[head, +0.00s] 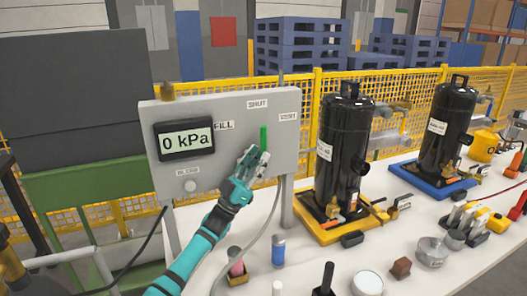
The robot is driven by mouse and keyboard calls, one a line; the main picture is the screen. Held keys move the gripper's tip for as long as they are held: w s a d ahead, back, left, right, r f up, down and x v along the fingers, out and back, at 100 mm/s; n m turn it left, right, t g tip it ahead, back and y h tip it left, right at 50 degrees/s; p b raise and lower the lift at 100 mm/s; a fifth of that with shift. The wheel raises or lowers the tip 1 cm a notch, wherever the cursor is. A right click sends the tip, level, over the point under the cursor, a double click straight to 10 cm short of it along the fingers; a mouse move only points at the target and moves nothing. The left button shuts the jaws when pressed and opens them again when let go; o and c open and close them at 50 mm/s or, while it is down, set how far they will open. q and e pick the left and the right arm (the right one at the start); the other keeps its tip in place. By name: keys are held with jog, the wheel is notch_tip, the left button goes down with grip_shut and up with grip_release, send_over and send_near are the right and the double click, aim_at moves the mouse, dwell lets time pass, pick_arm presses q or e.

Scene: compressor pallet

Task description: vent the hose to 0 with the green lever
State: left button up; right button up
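The green lever (263,138) stands upright on the grey panel (285,105), its top towards the "SHUT" label (257,104). The "FILL" label (224,126) is to its left and the "VENT" label (288,116) to its right. The display (186,140) reads 0 kPa. A grey hose (273,212) runs down from below the panel to the table. My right gripper is not in view.
A round button (190,186) sits under the "BLEED" label. Two black compressors (343,150) (445,130) stand on yellow and blue trays to the right. Small items, including a blue-and-silver can (278,250) and a white round container (368,284), stand on the white table in front.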

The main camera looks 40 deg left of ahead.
pick_arm(q)
jog(key=v, duration=0.9)
jog(key=shift+f, duration=0.15)
